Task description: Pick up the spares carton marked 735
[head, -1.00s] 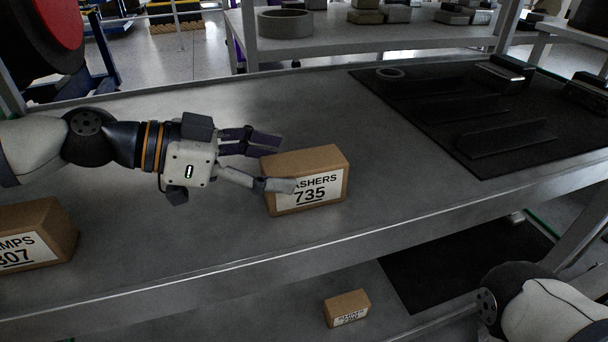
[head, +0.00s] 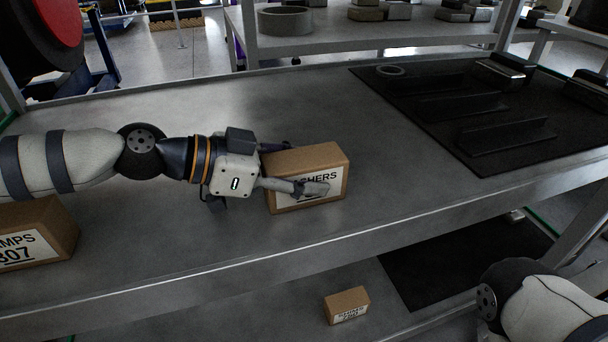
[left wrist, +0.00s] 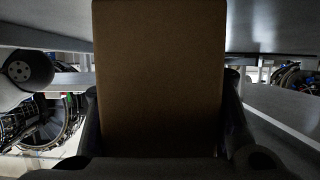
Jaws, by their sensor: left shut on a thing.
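The spares carton marked 735 (head: 310,160) is a brown box with a white label on its front face. It sits on the grey workbench. My left gripper (head: 300,170) is shut on it from the left, with one finger across the front label and the other behind the box. The finger hides the number and part of the word on the label. In the left wrist view the carton (left wrist: 158,75) fills the middle, between the fingers. My right gripper is out of view; only part of my right arm shows at the lower right of the head view.
Another carton marked 307 (head: 35,232) stands at the left under my left arm. A small carton (head: 347,305) lies on the lower shelf. A black mat (head: 420,110) with metal parts covers the right of the bench. The bench behind the carton is clear.

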